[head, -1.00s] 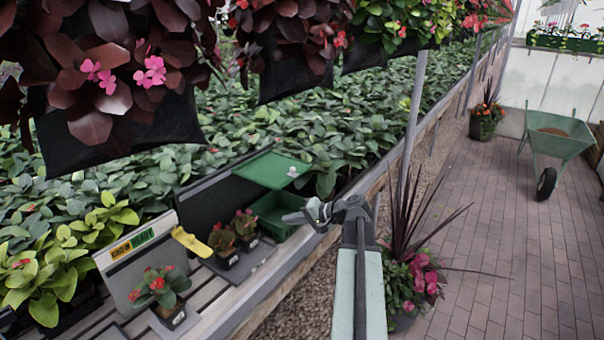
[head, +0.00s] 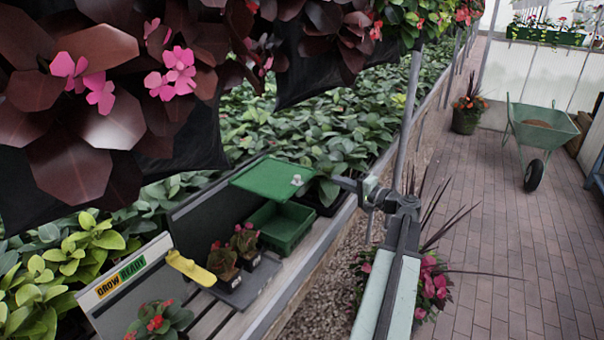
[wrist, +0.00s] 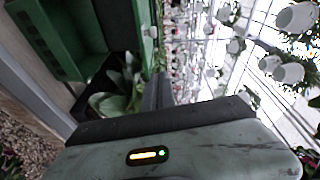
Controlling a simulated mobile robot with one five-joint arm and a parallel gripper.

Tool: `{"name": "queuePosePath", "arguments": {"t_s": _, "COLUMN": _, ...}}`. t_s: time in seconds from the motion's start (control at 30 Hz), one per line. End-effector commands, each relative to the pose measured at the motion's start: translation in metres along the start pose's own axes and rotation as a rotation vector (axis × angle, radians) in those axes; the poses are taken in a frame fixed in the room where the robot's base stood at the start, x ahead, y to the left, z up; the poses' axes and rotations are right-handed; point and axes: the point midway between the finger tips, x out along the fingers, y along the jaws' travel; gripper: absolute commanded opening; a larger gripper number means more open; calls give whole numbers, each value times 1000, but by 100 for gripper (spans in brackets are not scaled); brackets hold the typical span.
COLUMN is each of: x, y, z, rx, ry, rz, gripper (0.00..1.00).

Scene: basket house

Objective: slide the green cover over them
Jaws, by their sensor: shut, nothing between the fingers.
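The green cover (head: 268,179) is a flat panel with a small pale knob (head: 297,180) near its right edge. It sits raised above an open green bin (head: 283,226), whose visible inside looks empty.
A sign panel (head: 125,282), a yellow-handled tool (head: 190,268) and another red-flowered plant (head: 160,318) are at the left. Dark hanging planters (head: 110,110) are overhead. A grey post (head: 411,120) rises behind my gripper. The brick path (head: 490,200) is open to the right.

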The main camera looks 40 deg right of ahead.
Motion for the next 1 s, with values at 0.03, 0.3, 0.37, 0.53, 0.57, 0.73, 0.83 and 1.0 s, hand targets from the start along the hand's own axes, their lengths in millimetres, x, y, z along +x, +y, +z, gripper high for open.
{"name": "queuePosePath", "arguments": {"t_s": 0.03, "x": -1, "y": 0, "z": 0, "rx": 0, "ry": 2, "rz": 0, "gripper": 0}}
{"name": "queuePosePath", "arguments": {"t_s": 0.3, "x": 18, "y": 1, "z": -2, "rx": 0, "ry": 3, "rz": 1, "gripper": 0}}
{"name": "queuePosePath", "arguments": {"t_s": 0.37, "x": 30, "y": 1, "z": -4, "rx": 0, "ry": 5, "rz": 1, "gripper": 0}}
{"name": "queuePosePath", "arguments": {"t_s": 0.53, "x": 68, "y": 2, "z": -4, "rx": 0, "ry": 4, "rz": 1, "gripper": 0}}
{"name": "queuePosePath", "arguments": {"t_s": 0.57, "x": 74, "y": 2, "z": -5, "rx": 0, "ry": 5, "rz": 1, "gripper": 0}}
{"name": "queuePosePath", "arguments": {"t_s": 0.73, "x": 99, "y": 2, "z": 9, "rx": 0, "ry": 5, "rz": 2, "gripper": 0}}
{"name": "queuePosePath", "arguments": {"t_s": 0.83, "x": 101, "y": 2, "z": 23, "rx": 0, "ry": 7, "rz": 2, "gripper": 0}}
{"name": "queuePosePath", "arguments": {"t_s": 1.0, "x": 105, "y": 1, "z": 34, "rx": 0, "ry": 8, "rz": 2, "gripper": 0}}
